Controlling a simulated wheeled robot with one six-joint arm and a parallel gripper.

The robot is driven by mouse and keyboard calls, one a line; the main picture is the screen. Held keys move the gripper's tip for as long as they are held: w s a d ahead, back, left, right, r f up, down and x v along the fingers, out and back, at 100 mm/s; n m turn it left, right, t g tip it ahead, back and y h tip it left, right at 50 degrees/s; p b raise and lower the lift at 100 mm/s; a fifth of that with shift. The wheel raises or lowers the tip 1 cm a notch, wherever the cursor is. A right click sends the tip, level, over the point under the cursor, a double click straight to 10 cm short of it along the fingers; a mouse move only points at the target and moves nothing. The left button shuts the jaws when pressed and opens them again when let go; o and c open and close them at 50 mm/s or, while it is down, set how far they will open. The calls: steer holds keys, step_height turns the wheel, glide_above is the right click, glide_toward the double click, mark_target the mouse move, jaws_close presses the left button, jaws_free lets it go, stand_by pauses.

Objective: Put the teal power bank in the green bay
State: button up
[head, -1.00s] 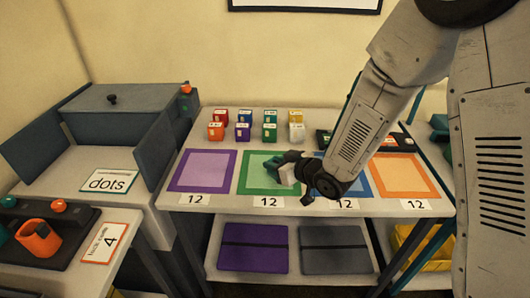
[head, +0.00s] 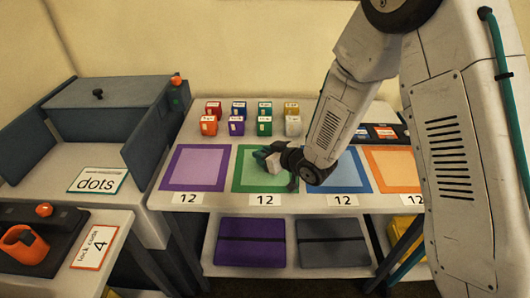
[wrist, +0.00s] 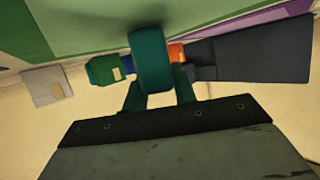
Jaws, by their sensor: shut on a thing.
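My gripper (head: 264,157) is over the right half of the green bay (head: 240,183) in the head view. It is shut on the teal power bank (wrist: 151,60), which shows upright between my two fingers in the wrist view. In the head view only a small teal patch of the power bank (head: 260,153) shows at the end of my gripper, so its exact height over the bay is hard to tell.
A purple bay (head: 198,167) lies left, a blue bay (head: 357,175) and an orange bay (head: 392,168) right. Several small labelled boxes stand in two rows behind, including a green box (head: 264,127) and a white box (head: 293,126). A dark tray (head: 384,133) is at back right.

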steer(key=o, duration=1.1)
steer(key=shift+f, duration=0.15)
steer(key=shift+c, duration=0.2)
steer(key=v, duration=1.2)
